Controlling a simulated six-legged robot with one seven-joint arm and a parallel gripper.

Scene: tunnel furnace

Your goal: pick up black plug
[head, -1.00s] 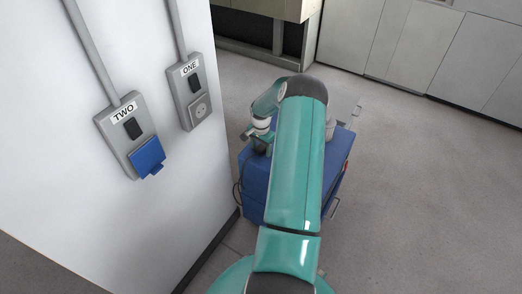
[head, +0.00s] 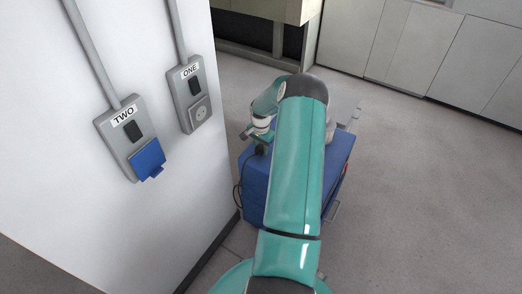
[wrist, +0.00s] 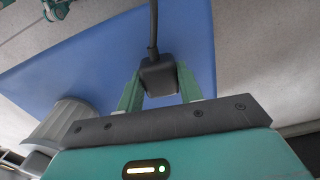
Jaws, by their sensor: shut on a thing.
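The black plug (wrist: 158,76) sits between the two green fingers of my gripper (wrist: 158,92) in the wrist view, with its black cable running up out of the frame. My gripper is shut on it. In the head view my gripper (head: 250,133) is small and partly hidden by my arm, at the left edge of the blue cart (head: 255,178). The plug (head: 261,149) shows there as a dark spot just below the gripper, over the cart top. A dark cable hangs at the cart's left side.
A white wall on the left carries socket box TWO (head: 130,138) with a blue cover and socket box ONE (head: 192,95) with an open round socket. A light cylinder (wrist: 68,118) stands on the blue top in the wrist view. Grey floor (head: 430,190) on the right is clear.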

